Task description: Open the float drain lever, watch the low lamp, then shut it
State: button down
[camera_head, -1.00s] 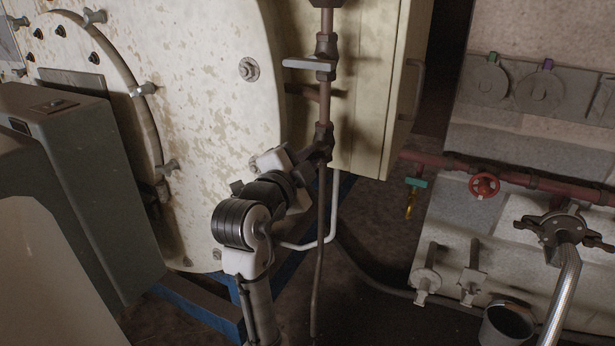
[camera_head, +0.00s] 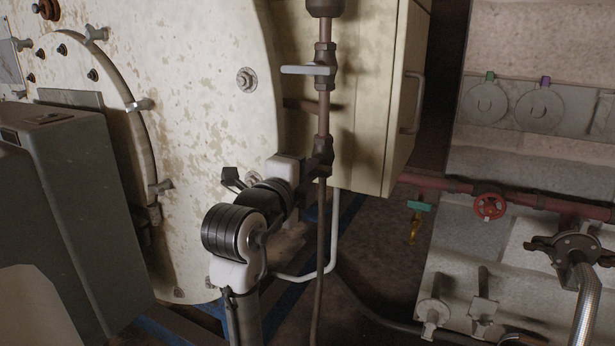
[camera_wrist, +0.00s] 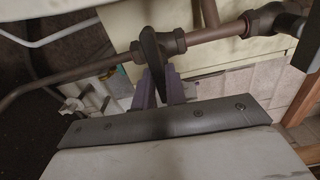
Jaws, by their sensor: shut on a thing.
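A thin brown drain pipe (camera_head: 324,104) runs down in front of the pale vessel. A dark lever (camera_wrist: 149,48) sits on a valve fitting of this pipe, which shows in the wrist view. My gripper (camera_wrist: 159,80) has its two purple fingers shut on the lever's end. The lever appears to lie across the pipe in that view. In the head view my gripper (camera_head: 318,168) is at the lower fitting, and the lever and fingertips are mostly hidden there. I cannot make out a low lamp in either view.
A second grey lever (camera_head: 307,70) sticks out higher on the same pipe. A cream cabinet (camera_head: 365,100) stands close behind. A red pipe with a red handwheel (camera_head: 489,207) and a teal-handled tap (camera_head: 419,206) are to the right. A grey box (camera_head: 75,190) stands left.

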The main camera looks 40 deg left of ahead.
dwell(0.3)
jog(key=c, duration=1.5)
grip_release()
jog(key=shift+o, duration=0.2)
jog(key=v, duration=1.3)
jog(key=shift+s, duration=0.4)
jog(key=shift+f, duration=0.1)
